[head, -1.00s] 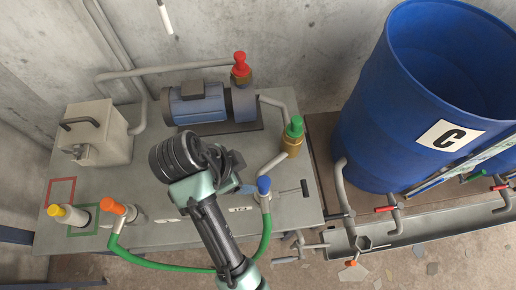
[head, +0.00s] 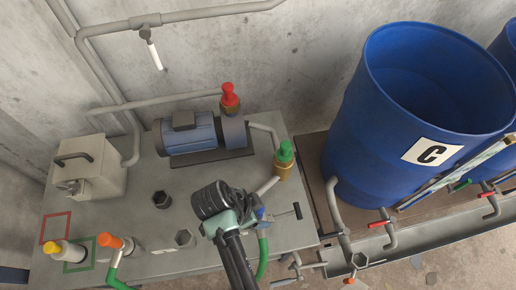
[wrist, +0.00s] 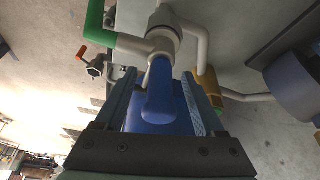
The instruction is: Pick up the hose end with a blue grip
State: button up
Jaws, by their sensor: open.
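The hose end with a blue grip (head: 260,214) stands near the right front of the grey bench. My gripper (wrist: 159,78) is open, one finger on each side of the blue grip. I cannot tell whether either finger touches it. In the head view my wrist partly hides the gripper and the grip.
Another end with an orange grip (head: 110,240) and one with a yellow cap (head: 52,247) stand at the left. A green-topped brass valve (head: 284,160) is close behind the blue grip.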

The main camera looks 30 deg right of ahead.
jog(key=shift+x, duration=1.2)
grip_shut()
